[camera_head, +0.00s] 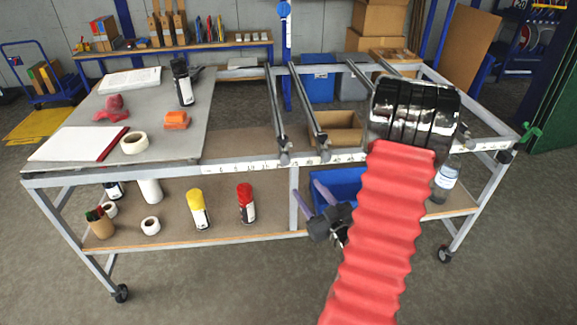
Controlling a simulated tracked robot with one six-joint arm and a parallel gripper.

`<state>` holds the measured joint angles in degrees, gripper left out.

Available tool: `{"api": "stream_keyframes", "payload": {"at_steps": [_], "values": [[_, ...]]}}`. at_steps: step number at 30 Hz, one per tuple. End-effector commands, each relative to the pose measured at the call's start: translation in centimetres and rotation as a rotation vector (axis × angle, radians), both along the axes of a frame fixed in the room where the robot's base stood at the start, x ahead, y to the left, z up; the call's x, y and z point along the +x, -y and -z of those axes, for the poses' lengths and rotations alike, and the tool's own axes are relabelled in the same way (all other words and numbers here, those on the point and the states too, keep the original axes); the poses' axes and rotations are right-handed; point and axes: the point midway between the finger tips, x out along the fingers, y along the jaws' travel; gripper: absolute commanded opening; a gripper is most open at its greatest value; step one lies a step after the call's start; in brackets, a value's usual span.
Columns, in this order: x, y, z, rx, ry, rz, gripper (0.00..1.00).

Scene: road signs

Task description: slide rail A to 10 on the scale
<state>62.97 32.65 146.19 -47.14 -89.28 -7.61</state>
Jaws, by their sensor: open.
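Two grey rails run front to back across the open part of the table frame, the left rail (276,115) and the middle rail (307,112). Their front clamps sit at the front beam. A third rail (358,73) is partly hidden behind my arm. I cannot read which rail is A. The scale (252,166) is a pale strip with small numbers along the front beam; a 10 seems to stand left of the left rail's front end. My gripper (305,188) has two purple fingers, apart and empty, below the front beam and pointing up and left.
The grey tabletop (190,135) at left holds a spray can (182,82), tape roll (134,143), red binder and orange block. The lower shelf (225,228) carries cans, tape and a blue bin (345,184). My red-sleeved arm hides the right part of the frame.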

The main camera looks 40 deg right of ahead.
Motion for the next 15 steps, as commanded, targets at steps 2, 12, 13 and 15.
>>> {"api": "stream_keyframes", "payload": {"at_steps": [2,12,13,15], "values": [[0.0,0.0,0.0,0.0,0.0,0.0,0.46],[0.5,0.1,0.0,-0.001,-0.001,-0.002,0.46],[0.7,0.1,0.0,-0.001,-0.001,-0.002,0.46],[1.2,0.3,0.0,-0.001,-0.001,-0.002,0.46]]}}
